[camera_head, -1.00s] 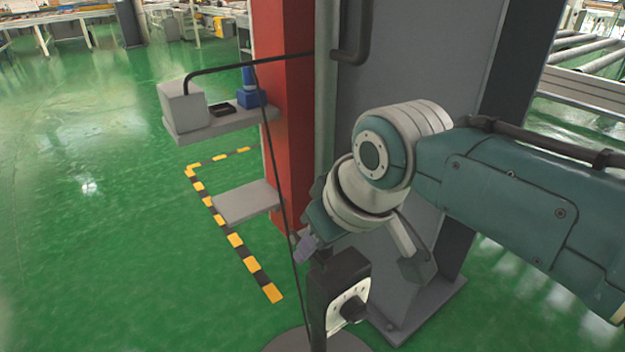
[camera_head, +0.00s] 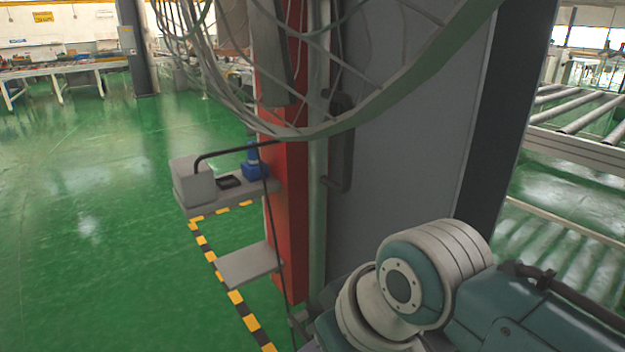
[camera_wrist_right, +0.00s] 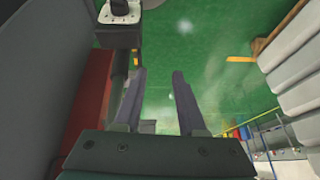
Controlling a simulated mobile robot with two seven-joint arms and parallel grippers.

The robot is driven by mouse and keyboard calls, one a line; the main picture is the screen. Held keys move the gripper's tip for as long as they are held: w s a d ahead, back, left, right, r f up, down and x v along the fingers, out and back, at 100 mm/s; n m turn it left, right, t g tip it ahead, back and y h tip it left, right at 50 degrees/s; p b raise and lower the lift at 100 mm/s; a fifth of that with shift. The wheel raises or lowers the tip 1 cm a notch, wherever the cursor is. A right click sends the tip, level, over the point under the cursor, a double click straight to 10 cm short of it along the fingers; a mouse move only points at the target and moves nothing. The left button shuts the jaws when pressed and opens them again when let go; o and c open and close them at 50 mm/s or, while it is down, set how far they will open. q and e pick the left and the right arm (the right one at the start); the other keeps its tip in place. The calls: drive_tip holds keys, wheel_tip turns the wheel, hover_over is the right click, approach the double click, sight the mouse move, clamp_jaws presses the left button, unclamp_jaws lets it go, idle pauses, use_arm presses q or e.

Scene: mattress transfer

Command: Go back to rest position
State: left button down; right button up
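My right arm comes in at the lower right of the head view, beside a grey column panel (camera_head: 405,130). Its gripper is cut off or hidden at the bottom there. In the right wrist view my right gripper (camera_wrist_right: 159,74) has two dark fingers standing apart, with green floor visible between them and nothing held. My left arm and gripper do not show in any view. No mattress can be made out.
A red post (camera_head: 283,215) carries grey shelves (camera_head: 250,264), close left of my right arm. A wire guard (camera_head: 390,95) hangs across the top. A small control box (camera_wrist_right: 120,14) shows near the fingers. Rollers (camera_head: 585,115) stand at right. Open green floor (camera_head: 90,250) lies left.

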drive_tip(key=s+d+r+m+h+p, duration=0.45)
drive_tip(key=s+d+r+p, duration=0.65)
drive_tip(key=s+d+r, duration=0.75)
use_arm(q)
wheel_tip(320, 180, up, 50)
drive_tip(key=p, duration=3.7)
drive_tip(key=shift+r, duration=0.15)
use_arm(e)
wheel_tip(320, 180, up, 37)
drive_tip(key=s+a, duration=0.1)
drive_tip(key=s, duration=0.1)
drive_tip(key=shift+s+a+r+y, duration=0.25)
drive_tip(key=shift+s+y, duration=0.1)
drive_tip(key=shift+y, duration=0.1)
use_arm(q)
drive_tip(key=shift+p, duration=0.3)
